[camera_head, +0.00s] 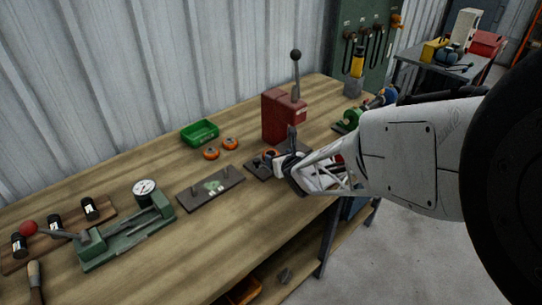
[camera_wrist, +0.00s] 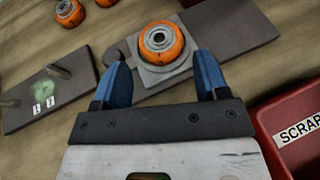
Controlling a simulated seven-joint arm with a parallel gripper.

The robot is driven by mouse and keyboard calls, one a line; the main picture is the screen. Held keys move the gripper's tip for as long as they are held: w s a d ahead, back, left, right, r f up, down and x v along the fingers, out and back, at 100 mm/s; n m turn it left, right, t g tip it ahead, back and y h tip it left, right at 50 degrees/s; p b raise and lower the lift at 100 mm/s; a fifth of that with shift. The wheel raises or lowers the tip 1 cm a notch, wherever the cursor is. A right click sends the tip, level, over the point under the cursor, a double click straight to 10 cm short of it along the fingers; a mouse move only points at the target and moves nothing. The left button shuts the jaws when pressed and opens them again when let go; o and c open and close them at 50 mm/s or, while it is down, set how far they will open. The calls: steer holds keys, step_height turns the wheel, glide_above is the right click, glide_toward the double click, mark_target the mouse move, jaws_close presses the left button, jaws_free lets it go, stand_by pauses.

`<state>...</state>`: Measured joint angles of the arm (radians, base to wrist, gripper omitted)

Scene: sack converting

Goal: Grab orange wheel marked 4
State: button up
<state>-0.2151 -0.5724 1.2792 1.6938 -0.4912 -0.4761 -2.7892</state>
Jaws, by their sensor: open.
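An orange wheel (camera_wrist: 160,45) with a dark and silver hub sits on a square grey seat on a dark plate (camera_wrist: 235,30) in the wrist view. My gripper (camera_wrist: 162,78) is open, its two blue fingers apart on the near side of this wheel, holding nothing. In the head view my gripper (camera_head: 291,160) is over the same plate and mostly hides that wheel. Two other orange wheels lie on the bench, one at left (camera_head: 211,153) and one at right (camera_head: 230,142); they also show in part at the wrist view's top left. I cannot read a 4 on any wheel.
A dark plate with pegs and number labels (camera_head: 211,190) lies to the left. A red press (camera_head: 284,118) stands behind my gripper, and a green tray (camera_head: 200,132) at the back. A red SCRAP bin (camera_wrist: 290,130) is at the wrist view's right. A green dial fixture (camera_head: 125,235) stands front left.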

mark_target(270, 152)
steer(key=shift+x, duration=2.6)
steer(key=c, duration=0.7)
steer(key=shift+r, duration=0.1)
steer(key=shift+r, duration=1.4)
steer(key=shift+s+r, duration=0.1)
steer(key=shift+r, duration=0.25)
steer(key=s+d, duration=0.1)
steer(key=s, duration=0.4)
steer(key=s+d+r, duration=0.1)
steer(key=s+d, duration=0.1)
steer(key=s, duration=0.3)
steer(key=s+d, duration=0.1)
steer(key=s, duration=0.4)
steer(key=shift+s+d+r, duration=0.1)
steer(key=shift+d+r, duration=0.05)
